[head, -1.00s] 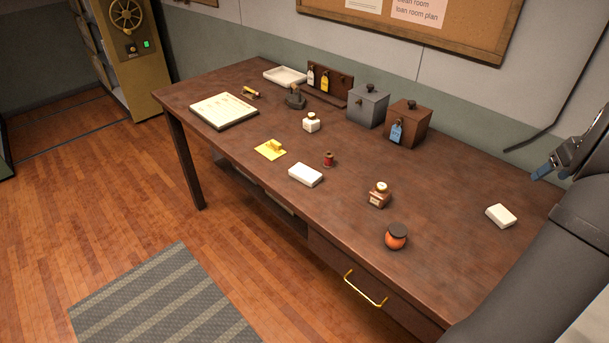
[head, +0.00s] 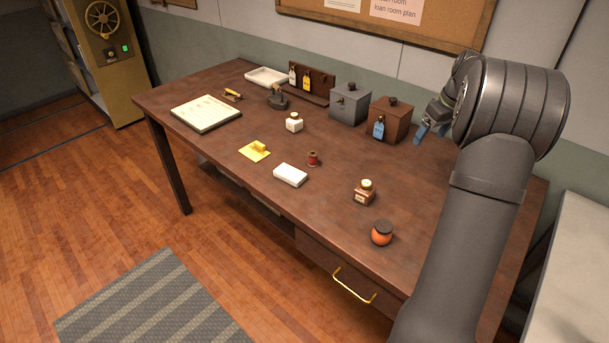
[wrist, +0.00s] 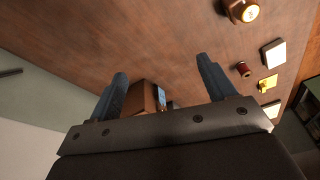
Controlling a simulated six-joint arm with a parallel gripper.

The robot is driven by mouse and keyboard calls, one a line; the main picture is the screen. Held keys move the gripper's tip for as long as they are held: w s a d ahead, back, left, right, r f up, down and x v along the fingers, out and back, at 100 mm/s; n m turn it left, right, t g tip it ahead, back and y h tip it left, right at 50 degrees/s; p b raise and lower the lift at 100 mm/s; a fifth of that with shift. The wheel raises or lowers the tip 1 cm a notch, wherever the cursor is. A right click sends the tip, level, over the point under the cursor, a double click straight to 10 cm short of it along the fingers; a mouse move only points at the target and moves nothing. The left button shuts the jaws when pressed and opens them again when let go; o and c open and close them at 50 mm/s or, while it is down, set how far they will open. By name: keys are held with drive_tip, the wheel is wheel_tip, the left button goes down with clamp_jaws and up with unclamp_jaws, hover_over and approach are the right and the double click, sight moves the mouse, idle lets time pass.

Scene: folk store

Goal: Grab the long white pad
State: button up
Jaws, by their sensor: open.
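A long white pad (head: 290,175) lies flat near the front edge of the desk, between the yellow note block and the red thread spool. It also shows at the right of the wrist view (wrist: 273,54). My gripper (head: 432,133) is up over the right back part of the desk, right of the brown box and well away from the pad. In the wrist view my gripper (wrist: 162,70) has its two blue fingers wide apart with nothing held between them. A second, shorter white pad, seen earlier at the right end, is hidden behind my arm.
A grey box (head: 349,105) and brown box (head: 390,119) stand at the back.

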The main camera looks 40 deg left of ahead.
drive_tip(key=s+a+n+h, duration=0.1)
drive_tip(key=s+a, duration=0.3)
drive_tip(key=a, duration=0.4)
drive_tip(key=s+a+n, duration=0.2)
drive_tip(key=s+a, duration=0.3)
drive_tip(key=a, duration=0.2)
drive_tip(key=n+h, duration=0.2)
approach(298, 176)
drive_tip(key=f, duration=0.3)
drive_tip(key=shift+w+d+f+g, duration=0.25)
drive_tip(key=shift+w+d+g, duration=0.05)
drive_tip(key=shift+d, duration=0.1)
drive_tip(key=shift+a+f, duration=0.2)
drive_tip(key=shift+f, duration=2.5)
drive_tip(key=c, duration=1)
